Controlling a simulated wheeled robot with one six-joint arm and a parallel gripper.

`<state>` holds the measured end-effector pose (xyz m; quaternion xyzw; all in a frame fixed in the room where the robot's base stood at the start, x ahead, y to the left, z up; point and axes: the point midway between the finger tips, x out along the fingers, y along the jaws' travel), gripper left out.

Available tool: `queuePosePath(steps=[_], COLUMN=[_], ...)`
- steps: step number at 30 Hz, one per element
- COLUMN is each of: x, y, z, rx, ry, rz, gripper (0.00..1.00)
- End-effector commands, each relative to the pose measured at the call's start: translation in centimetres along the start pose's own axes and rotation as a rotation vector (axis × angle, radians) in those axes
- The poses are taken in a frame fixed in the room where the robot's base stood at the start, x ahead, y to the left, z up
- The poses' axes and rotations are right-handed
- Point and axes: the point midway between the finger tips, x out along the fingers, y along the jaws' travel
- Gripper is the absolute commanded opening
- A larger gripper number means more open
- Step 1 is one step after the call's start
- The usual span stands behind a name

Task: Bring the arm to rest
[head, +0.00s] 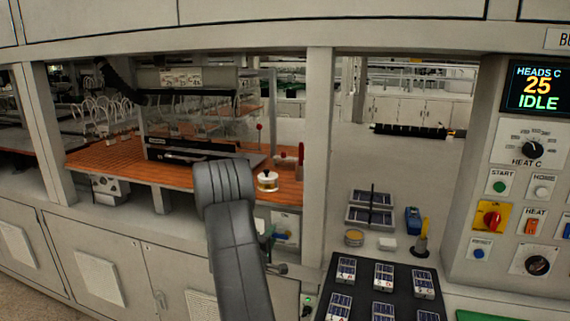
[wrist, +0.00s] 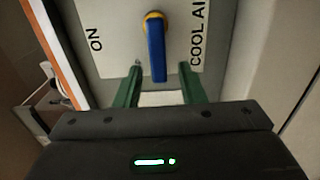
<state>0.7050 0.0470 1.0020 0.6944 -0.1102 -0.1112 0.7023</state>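My gripper (wrist: 161,72) is open in the wrist view, its two green fingers spread apart. A blue lever (wrist: 156,50) on a yellow pivot hangs between the fingertips, with a gap on each side. The lever sits on a pale plate (wrist: 115,30) marked "ON" at left and "COOL AI..." at right. In the head view my grey arm reaches down in front of the bench, and its links hide most of the gripper. The plate also shows there (head: 289,222), under the bench edge.
An orange-brown bench top (head: 110,155) lies above the plate, with a white-and-gold spool (head: 267,181) near its edge. A grey post (head: 318,150) stands right of my arm. A black tray (head: 400,283) with several small packs lies at right, beside a control panel (head: 525,150) reading "IDLE".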

Motion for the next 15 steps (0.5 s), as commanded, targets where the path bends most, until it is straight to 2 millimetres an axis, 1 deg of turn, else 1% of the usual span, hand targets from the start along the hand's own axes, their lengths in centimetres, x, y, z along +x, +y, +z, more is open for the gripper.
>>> queuePosePath(steps=[5, 8, 11, 15], x=[-0.4, -1.4, -3.0, -5.8], y=[-0.1, -0.2, -0.2, -0.3], z=[-0.1, -0.1, -0.1, -0.2], rx=[-0.002, -0.004, -0.004, -0.004], ry=[0.001, 0.003, 0.003, 0.005], rz=[-0.001, -0.001, 0.000, -0.001], gripper=[0.36, 0.36, 0.36, 0.36])
